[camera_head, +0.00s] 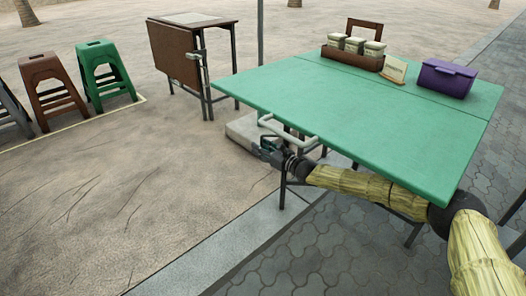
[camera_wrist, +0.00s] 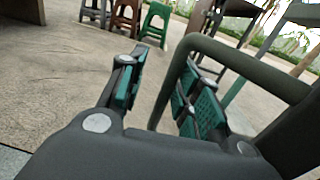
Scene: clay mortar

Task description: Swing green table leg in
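The green table (camera_head: 350,110) stands at the right in the head view. A bent tube leg (camera_head: 290,137) sticks out beneath its near left edge. In the wrist view the leg (camera_wrist: 243,66) looks dark and forms a bent loop. My gripper (camera_head: 268,149) is at the outer end of this leg, below the tabletop. In the wrist view my gripper (camera_wrist: 165,92) has its two teal-padded fingers apart, and one side of the tube passes between them. A gap shows between the left finger and the tube. Contact with the right finger is unclear.
A folded brown table (camera_head: 175,57) and green (camera_head: 104,75) and brown (camera_head: 50,88) stools stand at the left. A purple box (camera_head: 447,78) and a wooden caddy (camera_head: 352,59) with containers sit on the green tabletop. A pale block (camera_head: 243,130) lies beneath. Open sand lies left.

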